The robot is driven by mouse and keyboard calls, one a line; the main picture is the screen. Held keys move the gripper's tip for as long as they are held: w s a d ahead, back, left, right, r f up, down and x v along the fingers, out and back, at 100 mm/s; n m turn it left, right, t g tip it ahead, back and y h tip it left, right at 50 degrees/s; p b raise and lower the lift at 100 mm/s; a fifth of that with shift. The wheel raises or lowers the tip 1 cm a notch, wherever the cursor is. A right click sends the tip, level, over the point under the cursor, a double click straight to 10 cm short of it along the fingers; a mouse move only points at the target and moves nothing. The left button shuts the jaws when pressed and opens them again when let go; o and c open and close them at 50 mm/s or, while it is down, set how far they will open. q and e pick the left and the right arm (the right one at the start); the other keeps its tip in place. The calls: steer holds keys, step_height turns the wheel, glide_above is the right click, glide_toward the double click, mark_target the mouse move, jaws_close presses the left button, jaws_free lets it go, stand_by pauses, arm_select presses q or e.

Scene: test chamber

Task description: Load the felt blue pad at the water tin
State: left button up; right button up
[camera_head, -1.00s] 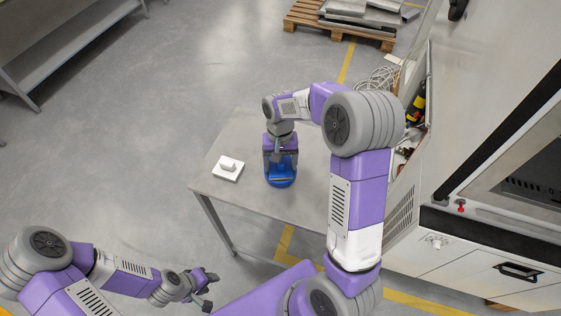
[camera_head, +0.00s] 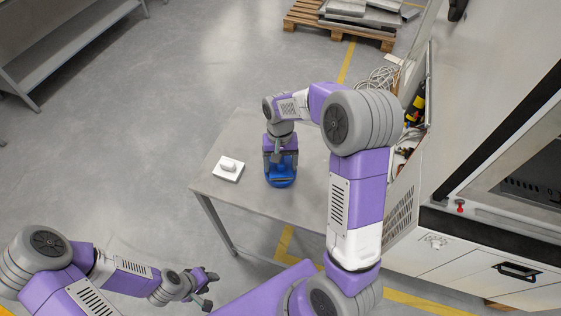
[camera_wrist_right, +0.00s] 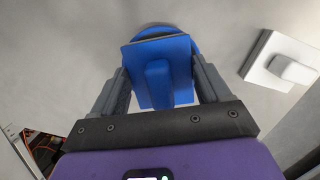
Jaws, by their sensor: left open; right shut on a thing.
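The blue pad (camera_wrist_right: 166,52), a block with a raised grip, is held in my right gripper (camera_head: 280,168). In the right wrist view the two fingers of this gripper (camera_wrist_right: 160,82) are on either side of the pad. The round blue water tin (camera_head: 281,184) stands on the table directly under the pad, and its rim (camera_wrist_right: 165,28) shows past the pad's far edge. I cannot tell whether the pad touches the tin; its underside is hidden. My left gripper (camera_head: 211,290) is open and empty, off the table at the lower left.
A white block with a raised grip (camera_head: 228,170) lies on the grey table (camera_head: 250,200), left of the tin. A large machine (camera_head: 480,230) stands close on the right. A pallet with metal plates (camera_head: 340,25) is at the back. The table's front left is bare.

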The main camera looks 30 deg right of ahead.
steer(key=shift+r+p, duration=2.75)
steer(key=shift+r, duration=0.7)
steer(key=shift+f, duration=0.15)
